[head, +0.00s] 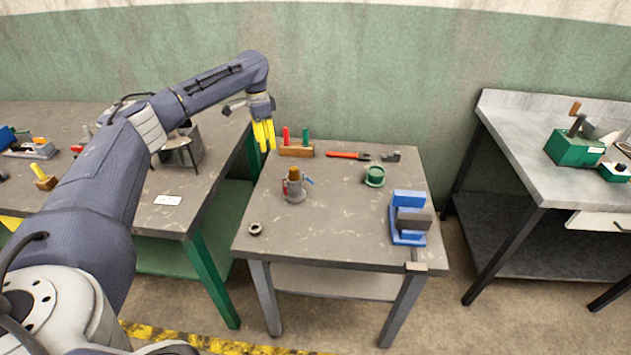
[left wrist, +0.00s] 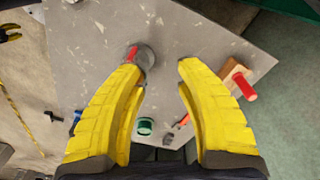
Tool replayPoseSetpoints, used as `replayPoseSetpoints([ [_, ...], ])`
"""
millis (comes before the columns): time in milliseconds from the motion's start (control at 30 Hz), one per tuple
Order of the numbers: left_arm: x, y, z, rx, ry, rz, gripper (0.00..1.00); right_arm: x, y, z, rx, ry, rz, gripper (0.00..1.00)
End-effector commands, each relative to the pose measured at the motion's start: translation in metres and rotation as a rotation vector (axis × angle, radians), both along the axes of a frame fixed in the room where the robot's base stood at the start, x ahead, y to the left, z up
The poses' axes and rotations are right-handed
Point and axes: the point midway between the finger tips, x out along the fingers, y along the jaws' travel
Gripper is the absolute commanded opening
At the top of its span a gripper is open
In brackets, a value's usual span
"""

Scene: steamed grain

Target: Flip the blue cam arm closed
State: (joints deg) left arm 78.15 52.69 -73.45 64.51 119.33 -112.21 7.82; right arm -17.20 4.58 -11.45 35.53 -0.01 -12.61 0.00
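A grey cam coupling (head: 295,192) with an orange-brown plug in its top stands on the middle table. Its blue cam arm (head: 309,181) sticks out to the right, away from the body. Its red cam arm (head: 285,187) is on the left side, close to the body. My left gripper (head: 267,150) is above the table's back left corner, fingers down, apart from the coupling. In the left wrist view its yellow fingers (left wrist: 160,64) are spread and empty. The coupling (left wrist: 148,60) shows there beyond one fingertip; I cannot make out the blue arm there. My right gripper is not in view.
A wooden block (head: 296,151) with red and green handles stands near my left gripper. A red-handled tool (head: 347,155), green ring (head: 375,177), blue vise (head: 407,212) and small dark ring (head: 255,229) are also on the table. The middle front is clear.

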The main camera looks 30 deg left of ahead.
Motion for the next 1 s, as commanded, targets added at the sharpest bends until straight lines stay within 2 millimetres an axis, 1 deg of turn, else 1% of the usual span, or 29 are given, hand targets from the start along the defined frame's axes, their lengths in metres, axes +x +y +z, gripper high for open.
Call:
replayPoseSetpoints([
  [33,0.014,-0.025,0.002,0.004,0.004,0.007,0.34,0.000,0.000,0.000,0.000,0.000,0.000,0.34],
  [100,0.026,-0.050,0.004,0.012,0.009,0.027,0.34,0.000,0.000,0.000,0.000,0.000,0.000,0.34],
  [200,0.040,-0.079,0.008,0.023,0.014,0.051,0.34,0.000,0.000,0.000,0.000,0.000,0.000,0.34],
  [300,0.049,-0.100,0.010,0.032,0.016,0.068,0.34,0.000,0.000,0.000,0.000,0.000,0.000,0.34],
  [400,0.053,-0.112,0.012,0.038,0.016,0.080,0.34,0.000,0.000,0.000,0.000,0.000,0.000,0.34],
  [567,0.056,-0.119,0.007,0.042,0.019,0.088,0.34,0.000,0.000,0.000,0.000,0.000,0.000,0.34],
  [667,0.055,-0.119,-0.004,0.041,0.021,0.089,0.34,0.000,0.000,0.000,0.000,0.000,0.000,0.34],
  [767,0.055,-0.119,-0.020,0.042,0.021,0.088,0.34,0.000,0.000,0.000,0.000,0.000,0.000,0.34],
  [1000,0.055,-0.119,-0.063,0.041,0.022,0.088,0.34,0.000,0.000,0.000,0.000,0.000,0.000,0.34],
])
